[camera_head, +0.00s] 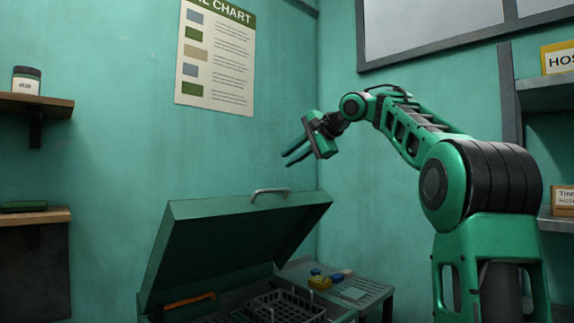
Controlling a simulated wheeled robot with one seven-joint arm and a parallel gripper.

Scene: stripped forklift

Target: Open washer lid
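The washer lid (210,247) is a dark green metal panel that stands raised and tilted over the washer's basin. A pale grey bar handle (270,191) sits on its upper edge. Below the lid, the washer holds a dark wire basket (286,306) and an orange-handled item (189,300). My gripper (292,154) is in the air above and slightly right of the handle, apart from it. Its two dark fingers point left and are spread, with nothing between them. The washer's lower body is cut off by the picture's bottom edge.
A side table (366,295) right of the washer carries small yellow and blue items (322,280). Shelves (30,105) are on the left wall, and a shelf with boxes (559,57) stands at the far right. A chart (216,57) hangs on the back wall.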

